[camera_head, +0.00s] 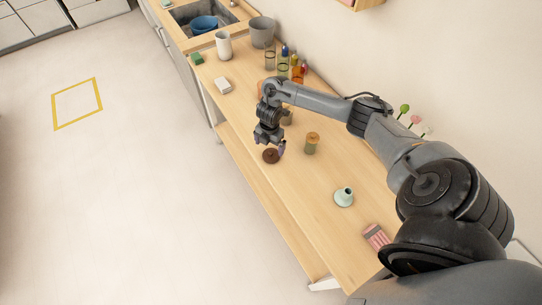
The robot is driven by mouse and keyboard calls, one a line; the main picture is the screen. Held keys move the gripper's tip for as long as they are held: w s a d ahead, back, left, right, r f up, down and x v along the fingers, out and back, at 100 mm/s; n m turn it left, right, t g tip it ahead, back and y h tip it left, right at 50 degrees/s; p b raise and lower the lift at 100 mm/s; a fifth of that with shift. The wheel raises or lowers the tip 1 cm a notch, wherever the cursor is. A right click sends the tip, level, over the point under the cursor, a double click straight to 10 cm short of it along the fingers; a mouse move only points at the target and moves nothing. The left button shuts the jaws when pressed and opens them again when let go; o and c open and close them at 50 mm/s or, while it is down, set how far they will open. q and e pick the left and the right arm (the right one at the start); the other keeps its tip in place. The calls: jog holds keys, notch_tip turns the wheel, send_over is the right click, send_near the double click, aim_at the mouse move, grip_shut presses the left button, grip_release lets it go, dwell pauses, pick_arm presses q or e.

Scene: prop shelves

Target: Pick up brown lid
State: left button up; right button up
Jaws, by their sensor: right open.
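The brown lid (271,156) is a small, dark, round thing lying on the wooden shelf top near its front edge. My right gripper (269,147) points down right over the lid, with its fingers open; whether they touch the lid cannot be told. My left gripper is not in view.
A jar with an orange-brown top (312,143) stands just right of the lid. A pale green vase (344,197) and a pink striped box (376,237) stand nearer. A white block (222,85), a white cup (224,46), a grey bin (262,32) and several bottles stand farther back.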

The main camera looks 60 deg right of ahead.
aim_at(271, 152)
jog(key=f, duration=0.4)
jog(key=shift+s+f, duration=0.1)
jog(key=shift+s, duration=0.25)
jog(key=shift+f, duration=0.45)
jog(key=shift+c, duration=0.5)
jog(key=c, duration=0.9)
jog(key=shift+r, duration=0.15)
